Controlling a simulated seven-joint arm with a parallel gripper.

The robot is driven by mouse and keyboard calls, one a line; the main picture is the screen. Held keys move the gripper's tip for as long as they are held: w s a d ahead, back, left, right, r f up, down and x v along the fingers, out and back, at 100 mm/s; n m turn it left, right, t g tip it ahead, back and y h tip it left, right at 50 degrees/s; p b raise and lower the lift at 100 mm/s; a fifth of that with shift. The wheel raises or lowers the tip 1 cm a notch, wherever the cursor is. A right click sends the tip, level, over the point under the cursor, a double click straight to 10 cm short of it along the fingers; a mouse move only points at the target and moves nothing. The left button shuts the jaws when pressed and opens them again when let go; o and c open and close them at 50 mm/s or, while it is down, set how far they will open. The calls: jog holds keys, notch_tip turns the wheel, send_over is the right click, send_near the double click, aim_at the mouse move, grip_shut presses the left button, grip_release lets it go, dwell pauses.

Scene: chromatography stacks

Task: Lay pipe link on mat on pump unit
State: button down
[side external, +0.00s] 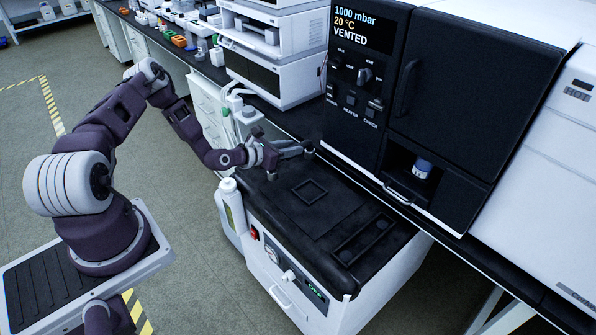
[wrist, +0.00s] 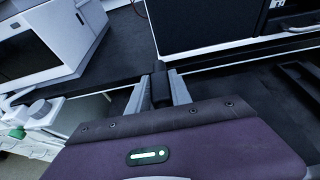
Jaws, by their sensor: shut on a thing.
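My gripper (side external: 272,158) is over the far left end of the black mat (side external: 330,222) on top of the white pump unit (side external: 285,283). It is shut on a small dark grey piece, which I take to be the pipe link (side external: 291,152). In the wrist view the dark piece (wrist: 160,88) sits between the two grey fingers (wrist: 160,97), and its lower part is hidden by my wrist. I cannot tell whether the link touches the mat. The mat has a square outline (side external: 310,191) and a raised rectangular frame (side external: 364,238).
A black vacuum oven (side external: 470,85) reading VENTED stands behind the pump unit, with a small blue-capped jar (side external: 422,170) in its lower recess. White stacked instruments (side external: 270,50) stand at the back. A white bottle (side external: 232,205) hangs at the unit's left side. The mat's middle is clear.

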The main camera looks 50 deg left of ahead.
notch_tip(320, 180, down, 5)
jog(key=shift+r, duration=0.2)
jog(key=c, duration=1.2)
grip_release()
jog(key=shift+o, duration=0.2)
jog(key=shift+s, duration=0.1)
